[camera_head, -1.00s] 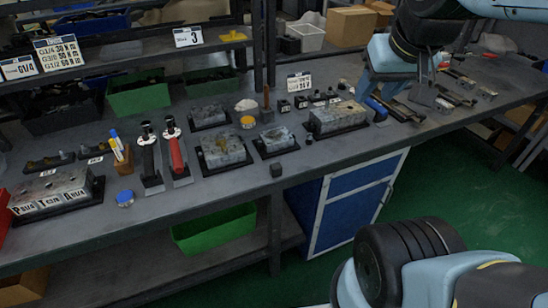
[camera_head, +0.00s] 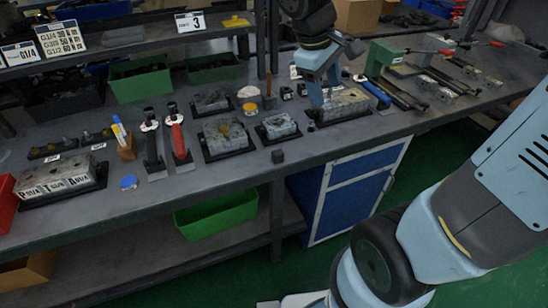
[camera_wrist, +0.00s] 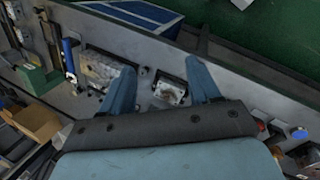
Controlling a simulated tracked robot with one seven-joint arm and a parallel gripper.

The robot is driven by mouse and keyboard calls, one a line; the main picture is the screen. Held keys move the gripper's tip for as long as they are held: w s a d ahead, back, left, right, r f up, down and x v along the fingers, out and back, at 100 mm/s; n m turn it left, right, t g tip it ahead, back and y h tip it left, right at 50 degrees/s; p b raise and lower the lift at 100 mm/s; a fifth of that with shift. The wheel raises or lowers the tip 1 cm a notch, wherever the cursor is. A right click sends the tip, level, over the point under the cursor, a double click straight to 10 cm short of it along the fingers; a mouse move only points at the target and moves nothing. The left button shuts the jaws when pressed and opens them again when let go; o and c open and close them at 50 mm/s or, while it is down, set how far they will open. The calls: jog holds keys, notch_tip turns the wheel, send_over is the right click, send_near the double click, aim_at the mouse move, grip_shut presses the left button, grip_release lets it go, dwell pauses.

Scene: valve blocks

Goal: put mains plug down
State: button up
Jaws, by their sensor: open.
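My gripper (camera_head: 325,92) is open over the bench, at the long grey block (camera_head: 350,102) on the right and partly in front of it. In the wrist view my gripper (camera_wrist: 161,68) has its two blue fingers wide apart, with nothing visibly held between them. A smaller grey block (camera_head: 279,126) on a black tray lies left of the long block; it shows between the fingers in the wrist view (camera_wrist: 170,90). I cannot make out with certainty which small part is the mains plug. A tiny dark piece (camera_head: 311,126) lies on the bench between these two blocks.
A larger grey block (camera_head: 225,136), red-handled tool (camera_head: 178,140) and lettered block (camera_head: 55,175) stand to the left. Clamps (camera_head: 440,80) line the right end. Bare bench (camera_head: 225,170) runs along the front.

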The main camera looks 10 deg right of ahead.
jog(key=w+a+f+n+h, duration=0.3)
jog(key=w+a+f+n, duration=0.2)
jog(key=a+f+n, duration=0.35)
jog(key=n+t+h, duration=0.1)
jog(key=n+h, duration=0.1)
jog(key=n, duration=0.2)
send_near(276, 153)
jog(key=x, duration=0.5)
jog(key=shift+w+f, duration=0.2)
jog(key=shift+f, duration=0.15)
jog(key=shift+d+x, duration=0.2)
jog(key=shift+x, duration=2.45)
jog(key=shift+s+r, duration=0.15)
jog(key=shift+s, duration=0.05)
jog(key=shift+c, duration=0.4)
grip_shut()
jog(key=shift+r, duration=0.1)
